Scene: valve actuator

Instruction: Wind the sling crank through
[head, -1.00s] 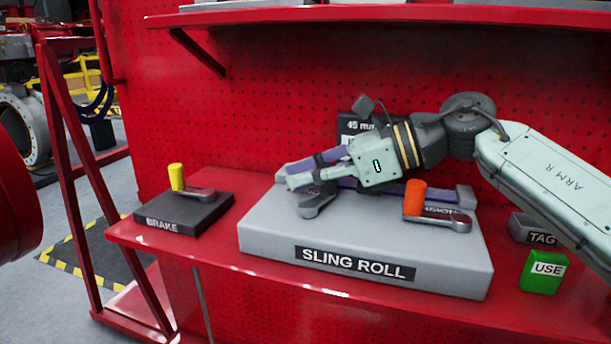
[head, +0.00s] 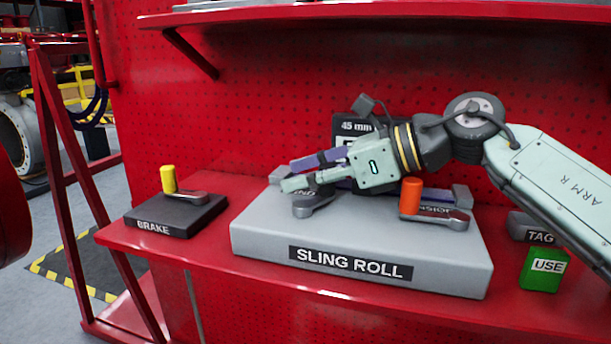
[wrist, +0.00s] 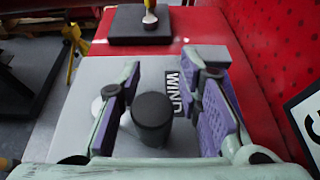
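The grey sling roll unit (head: 260,245) sits on the red shelf, labelled SLING ROLL. Its left crank (head: 314,204) shows partly under my gripper (head: 288,174) in the head view; its knob is largely hidden there. In the wrist view a black round knob (wrist: 152,112) stands between the two spread fingers of my gripper (wrist: 165,90), nearer the left finger. A gap shows at the purple right pad; contact on the left cannot be told. A WIND label (wrist: 174,90) lies beside the knob. A second crank with an orange handle (head: 411,195) stands at the unit's right.
A black BRAKE box (head: 175,216) with a yellow-handled lever (head: 168,179) stands to the left. A green USE block (head: 543,270) and a grey TAG block (head: 535,230) are at the right. The red pegboard (head: 260,110) rises close behind, under an upper shelf (head: 400,12).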

